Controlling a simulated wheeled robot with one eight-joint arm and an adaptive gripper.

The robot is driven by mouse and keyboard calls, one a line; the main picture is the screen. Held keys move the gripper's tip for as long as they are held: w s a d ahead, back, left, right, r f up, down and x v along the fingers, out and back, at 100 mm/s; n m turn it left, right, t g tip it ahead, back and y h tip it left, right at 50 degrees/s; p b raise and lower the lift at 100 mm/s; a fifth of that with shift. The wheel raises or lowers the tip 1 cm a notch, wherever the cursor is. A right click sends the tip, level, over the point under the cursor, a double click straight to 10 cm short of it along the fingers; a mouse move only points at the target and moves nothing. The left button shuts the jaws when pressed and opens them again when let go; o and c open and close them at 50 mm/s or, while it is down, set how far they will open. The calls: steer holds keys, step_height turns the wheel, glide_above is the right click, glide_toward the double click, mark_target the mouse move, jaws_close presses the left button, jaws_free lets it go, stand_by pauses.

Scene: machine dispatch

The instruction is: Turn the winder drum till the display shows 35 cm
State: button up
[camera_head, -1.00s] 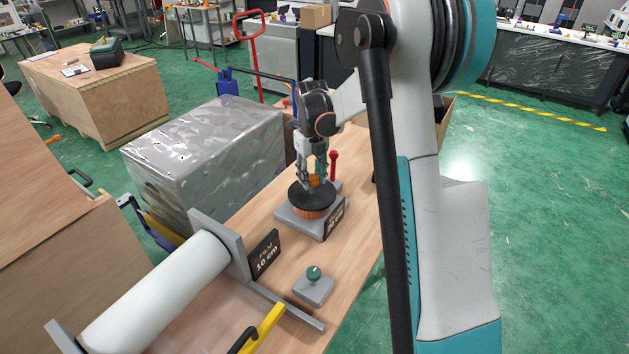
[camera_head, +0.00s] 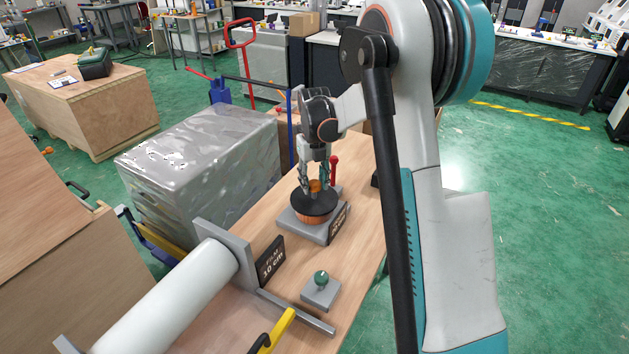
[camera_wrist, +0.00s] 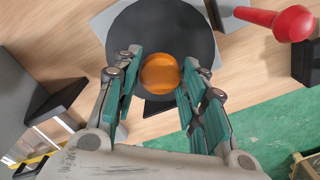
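The winder drum (camera_head: 314,208) is a black disc with an orange-brown side, on a grey base on the wooden bench. An orange knob (camera_wrist: 160,73) stands up from its top. My gripper (camera_head: 316,184) points down over the drum with a finger on each side of the knob. In the wrist view my gripper (camera_wrist: 159,68) looks open, with a narrow gap left of the knob; contact on the right is unclear. A small dark display (camera_head: 339,222) on the base's right side is too small and slanted to read. Another dark sign (camera_head: 270,260) reads "FILM 10 cm".
A white film roll (camera_head: 165,300) lies in a grey frame in front. A green-topped button on a grey block (camera_head: 320,290) stands nearer. A red-topped lever (camera_head: 334,168) rises close behind the drum; it also shows in the wrist view (camera_wrist: 292,23). A wrapped grey box (camera_head: 205,165) stands left.

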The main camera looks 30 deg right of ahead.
steer(key=shift+o, duration=0.8)
steer(key=shift+r, duration=0.1)
step_height(320, 180, up, 12)
steer(key=shift+c, duration=0.2)
